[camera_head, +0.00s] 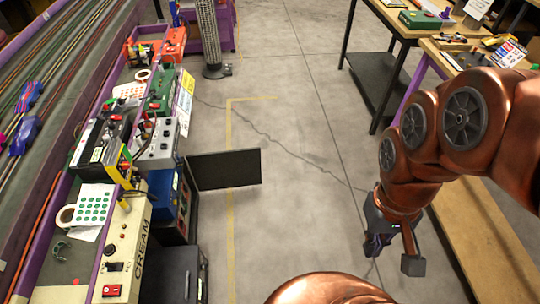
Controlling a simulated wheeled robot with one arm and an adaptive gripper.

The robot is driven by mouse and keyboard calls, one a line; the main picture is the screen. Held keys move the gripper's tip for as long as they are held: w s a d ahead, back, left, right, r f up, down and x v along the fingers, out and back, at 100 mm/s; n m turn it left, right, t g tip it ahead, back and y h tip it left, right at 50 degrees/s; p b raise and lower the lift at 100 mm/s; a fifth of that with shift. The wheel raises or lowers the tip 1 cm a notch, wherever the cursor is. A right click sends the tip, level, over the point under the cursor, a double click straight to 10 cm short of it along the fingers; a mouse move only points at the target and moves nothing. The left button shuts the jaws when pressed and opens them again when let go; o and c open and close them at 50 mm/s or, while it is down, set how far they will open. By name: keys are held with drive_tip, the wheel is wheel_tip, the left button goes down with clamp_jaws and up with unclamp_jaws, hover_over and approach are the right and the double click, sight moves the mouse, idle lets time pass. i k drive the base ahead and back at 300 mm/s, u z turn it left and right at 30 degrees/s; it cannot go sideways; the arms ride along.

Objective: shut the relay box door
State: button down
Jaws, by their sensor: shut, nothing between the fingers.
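The relay box door appears to be the flat black panel (227,168) that juts out to the right from the bench row over the aisle. It stands open. Its left edge meets a dark box with blue parts (181,200), which looks like the relay box; its inside is mostly hidden. My gripper (411,262) hangs at the lower right over the floor, well right of the door and not touching it. It is shut and empty.
A cream box (121,250) and a black cabinet (175,276) stand at lower left. A wire-mesh post (208,35) stands beyond the door. A wooden bench (500,240) is close on my gripper's right. Bare floor (300,215) lies between door and gripper.

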sight(233, 168)
drive_tip(key=z, duration=0.25)
drive_tip(key=i, duration=4.65)
drive_tip(key=u, duration=5.65)
